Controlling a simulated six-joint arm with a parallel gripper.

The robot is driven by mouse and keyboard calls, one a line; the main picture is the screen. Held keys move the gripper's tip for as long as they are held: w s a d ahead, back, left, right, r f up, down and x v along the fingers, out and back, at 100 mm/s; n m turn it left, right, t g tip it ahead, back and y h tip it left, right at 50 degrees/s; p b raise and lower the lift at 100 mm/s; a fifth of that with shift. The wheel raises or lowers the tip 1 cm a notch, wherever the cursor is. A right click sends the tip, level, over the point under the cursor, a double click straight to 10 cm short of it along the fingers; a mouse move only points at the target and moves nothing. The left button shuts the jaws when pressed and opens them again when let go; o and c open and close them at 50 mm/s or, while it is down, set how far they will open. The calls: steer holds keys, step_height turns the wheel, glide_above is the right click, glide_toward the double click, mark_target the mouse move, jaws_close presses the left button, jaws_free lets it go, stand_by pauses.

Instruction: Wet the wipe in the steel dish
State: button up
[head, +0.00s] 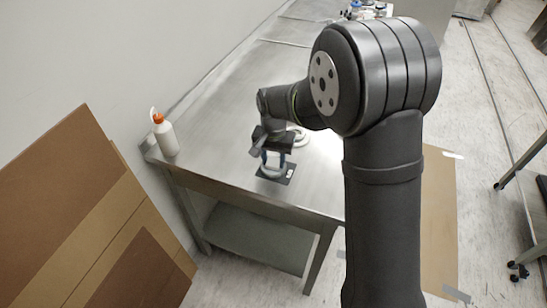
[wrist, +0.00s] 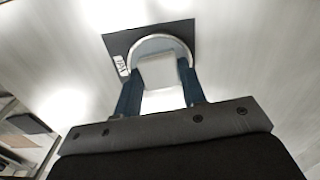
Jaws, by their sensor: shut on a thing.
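My gripper (head: 273,160) points down over the near end of the steel table. In the wrist view its two blue fingers (wrist: 159,76) are shut on a white, folded wipe (wrist: 160,71). The steel dish (wrist: 163,39) is round with a pale rim and grey-blue inside. It sits on a dark square mat (wrist: 119,42) with a white "IPA" label. The wipe overlaps the dish in the wrist view; I cannot tell whether it touches the dish's contents. In the head view the dish (head: 271,173) shows partly, low between the fingers.
A white squeeze bottle (head: 166,138) with an orange cap stands at the table's left edge by the wall. A round white item (head: 300,137) lies behind my wrist, partly hidden. The steel table (head: 225,95) is bare toward its far left. Brown boards (head: 90,220) lean at left.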

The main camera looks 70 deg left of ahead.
mark_target(274, 162)
stand_by(0.5)
steer(key=shift+r, duration=3.5)
steer(key=w+d+f, duration=0.1)
steer(key=w+d, duration=0.1)
steer(key=w, duration=0.3)
steer(key=w+d+f+m, duration=0.1)
steer(key=w+d+f, duration=0.1)
steer(key=w, duration=0.4)
steer(key=w+d+f+m, duration=0.1)
steer(key=w+d, duration=0.1)
steer(key=w, duration=0.4)
steer(key=shift+f, duration=0.25)
steer(key=w+d+f+m, duration=0.2)
steer(key=w+d+f, duration=0.1)
steer(key=w+d, duration=0.6)
steer(key=w+d+f+m, duration=0.25)
steer(key=w+d, duration=0.45)
steer(key=d, duration=0.4)
steer(key=w+d+f+m, duration=0.1)
steer(key=w+d+f, duration=0.3)
steer(key=w+d, duration=0.5)
steer(key=d+f+m, duration=0.1)
steer(key=d, duration=0.9)
steer(key=d+f+m, duration=0.1)
steer(key=d+f, duration=0.1)
steer(key=d, duration=0.8)
steer(key=shift+d+f+m, duration=0.15)
steer(key=shift+f+m, duration=0.15)
steer(key=shift+m, duration=0.05)
